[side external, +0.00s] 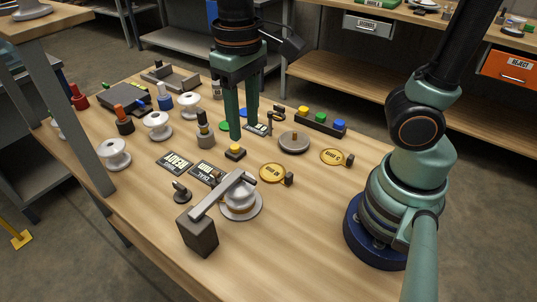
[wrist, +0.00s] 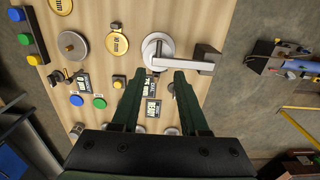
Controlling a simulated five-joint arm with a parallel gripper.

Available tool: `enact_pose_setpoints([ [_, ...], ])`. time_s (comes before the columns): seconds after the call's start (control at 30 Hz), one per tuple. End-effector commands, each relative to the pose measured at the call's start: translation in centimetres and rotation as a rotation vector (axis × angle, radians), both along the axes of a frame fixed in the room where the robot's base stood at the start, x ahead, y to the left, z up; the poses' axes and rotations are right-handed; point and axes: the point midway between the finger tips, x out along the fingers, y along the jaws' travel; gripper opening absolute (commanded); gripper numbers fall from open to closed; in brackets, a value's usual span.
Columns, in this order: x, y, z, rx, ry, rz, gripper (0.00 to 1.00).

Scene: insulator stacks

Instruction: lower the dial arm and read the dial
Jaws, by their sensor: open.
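The dial arm (side external: 222,194) is a grey bar running from a dark block (side external: 198,236) across the top of a white insulator (side external: 240,204); I cannot tell if it touches it. In the wrist view the bar (wrist: 187,64) lies just beyond my fingertips, over the insulator (wrist: 150,40). A dark plate marked DIAL (side external: 207,172) lies beside the insulator; a plate marked READY (side external: 174,162) is next to it. My gripper (side external: 244,131) is open and empty, fingers pointing down, above the table behind the dial arm.
A yellow button (side external: 235,152) is close to my fingertips. A small black lever (side external: 181,192) stands left of the insulator. Brass discs (side external: 272,172) and a grey disc (side external: 293,142) lie to the right. White spools (side external: 157,125) stand at left. The front right table is clear.

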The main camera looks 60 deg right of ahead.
Motion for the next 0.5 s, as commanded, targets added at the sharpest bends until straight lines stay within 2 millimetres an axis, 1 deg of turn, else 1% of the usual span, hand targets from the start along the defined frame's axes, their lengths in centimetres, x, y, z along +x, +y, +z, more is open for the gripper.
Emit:
enact_pose_setpoints([
  [0.03,-0.1,-0.2,-0.6,-0.001,0.003,-0.001,0.44],
  [0.17,-0.1,-0.3,-1.8,-0.002,0.004,0.0,0.44],
  [0.27,-0.2,-0.3,-3.4,-0.003,0.006,0.0,0.44],
  [0.5,-0.2,-0.3,-8.1,-0.003,0.008,0.0,0.44],
])
